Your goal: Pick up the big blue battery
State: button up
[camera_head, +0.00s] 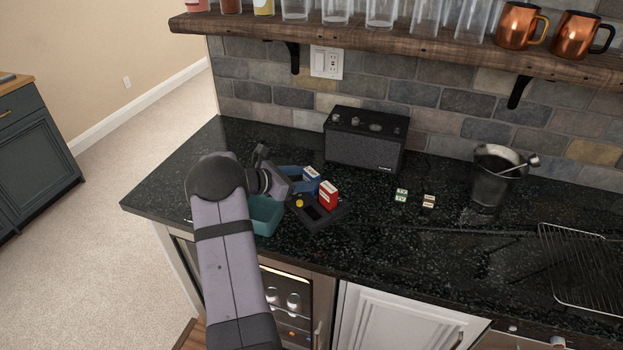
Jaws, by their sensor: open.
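A blue-and-white block (311,175), which looks like the big blue battery, stands upright on the left part of the counter, at a blue tray (290,171). Whether it sits in the tray or just beside it, I cannot tell. My gripper (272,172) is open, to the left of the blue block and apart from it. My wrist covers part of the blue tray and the counter behind it, and the fingertips are small and partly hidden.
A red-and-white block (328,195) stands in a dark tray (322,221), with a yellow round piece (300,203) nearby. A teal bin (266,215) sits near the front edge. A black speaker (366,138) stands behind. Small blocks (401,196), a metal bucket (490,176) and a wire rack (585,265) lie right.

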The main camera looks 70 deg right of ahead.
jog(key=shift+s+d+f, duration=0.3)
jog(key=shift+s+d, duration=0.05)
jog(key=shift+d, duration=0.2)
jog(key=c, duration=1)
jog(key=shift+o, duration=0.2)
jog(key=shift+r, duration=0.2)
notch_tip(320, 180, up, 10)
jog(key=shift+f+b, duration=0.1)
jog(key=shift+b, duration=1)
